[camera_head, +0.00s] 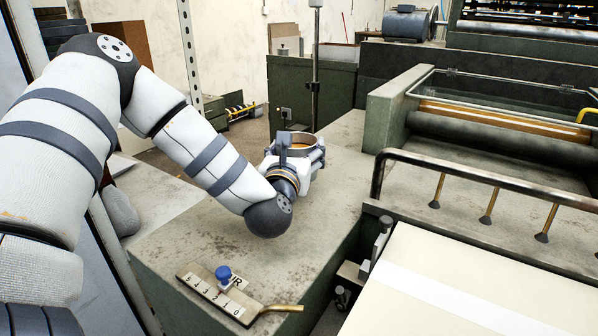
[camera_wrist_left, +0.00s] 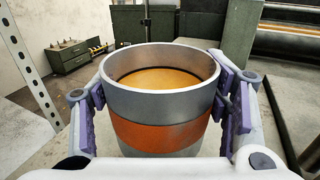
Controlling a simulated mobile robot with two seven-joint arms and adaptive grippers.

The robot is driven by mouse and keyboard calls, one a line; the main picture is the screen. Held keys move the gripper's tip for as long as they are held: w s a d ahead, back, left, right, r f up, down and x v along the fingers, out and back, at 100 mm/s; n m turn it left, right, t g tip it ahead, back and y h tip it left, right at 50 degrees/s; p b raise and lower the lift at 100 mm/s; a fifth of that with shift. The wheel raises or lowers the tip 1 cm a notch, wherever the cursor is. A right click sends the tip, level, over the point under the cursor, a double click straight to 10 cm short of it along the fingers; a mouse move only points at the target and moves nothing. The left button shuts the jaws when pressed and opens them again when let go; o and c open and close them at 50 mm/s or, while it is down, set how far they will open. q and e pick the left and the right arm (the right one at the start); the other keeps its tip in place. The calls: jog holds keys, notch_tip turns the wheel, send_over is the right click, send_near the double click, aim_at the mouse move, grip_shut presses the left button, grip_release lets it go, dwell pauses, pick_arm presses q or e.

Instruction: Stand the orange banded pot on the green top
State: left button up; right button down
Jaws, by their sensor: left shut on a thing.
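The orange banded pot (camera_head: 297,137) is a grey metal pot with a wide orange band and orange contents. It is upright over the far part of the worn grey-green top (camera_head: 335,195). In the left wrist view the pot (camera_wrist_left: 160,133) fills the middle, its rim and band clear. My left gripper (camera_head: 293,152) is shut on the pot, with one purple-padded finger on each side of its wall. The arm hides most of the pot's lower part in the head view, and I cannot tell whether its base touches the top. My right gripper is not in view.
A numbered scale plate with a blue knob (camera_head: 223,274) and a brass lever (camera_head: 283,308) sits at the top's near end. A metal rail (camera_head: 480,178) and rollers stand to the right, beside a cream sheet stack (camera_head: 470,290). The middle of the top is clear.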

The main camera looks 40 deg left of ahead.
pick_arm(q)
jog(key=shift+f+b, duration=0.3)
jog(key=shift+f, duration=1.55)
jog(key=shift+w+f, duration=0.1)
jog(key=shift+f, duration=0.05)
jog(key=o, duration=1.8)
jog(key=shift+r, duration=0.2)
jog(key=v, duration=1.1)
jog(key=shift+d+f, duration=0.15)
jog(key=shift+f, duration=0.2)
jog(key=shift+s+r, duration=0.35)
jog(key=shift+s, duration=0.15)
